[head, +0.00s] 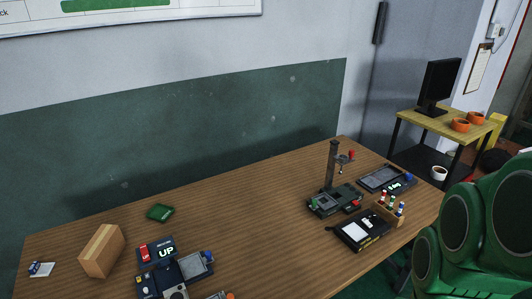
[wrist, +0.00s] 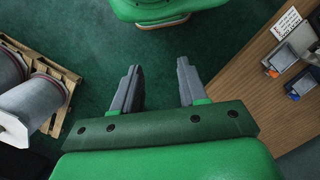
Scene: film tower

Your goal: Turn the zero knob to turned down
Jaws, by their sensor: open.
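Two devices on the wooden table (head: 270,190) carry blue knobs, and I cannot tell which is the zero knob. Another blue knob (head: 409,176) is on a dark device (head: 378,179) at the far right, with a small lit display. Knob positions are too small to read. My gripper (wrist: 158,78) shows only in the wrist view, its two grey fingers apart and empty above green floor, away from the table.
A dark stand device (head: 332,198) with an upright post is at the table's right. A black box (head: 360,231) and a bottle rack (head: 389,211) are near it. A cardboard box (head: 101,250) is left. The table middle is clear. A pallet with rolls (wrist: 37,95) is on the floor.

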